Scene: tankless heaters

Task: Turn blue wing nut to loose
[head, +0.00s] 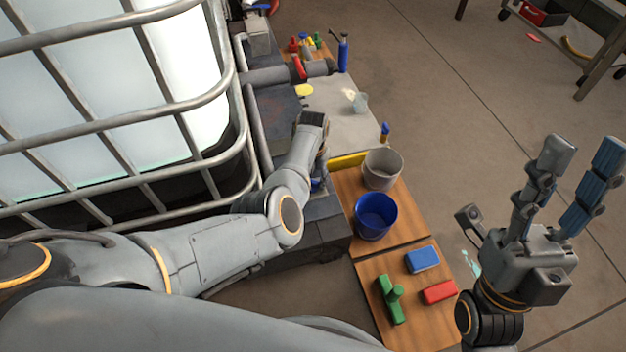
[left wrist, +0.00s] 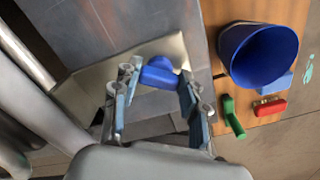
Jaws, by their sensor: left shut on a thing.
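The blue wing nut (left wrist: 158,73) shows in the left wrist view, between the fingers of my left gripper (left wrist: 157,88), at a grey metal surface. The gripper is shut on it, with one finger on each side. In the head view my left gripper (head: 320,172) is mostly hidden behind its own wrist, and only a small patch of blue shows there. My right gripper (head: 575,170) is open and empty at the right, over the floor, far from the wing nut.
A blue bucket (head: 376,217) and a grey bucket (head: 382,169) stand on the wooden boards. A blue block (head: 422,259), a red block (head: 439,292) and a green T-shaped piece (head: 391,299) lie nearer. A caged white tank (head: 100,95) stands at the left.

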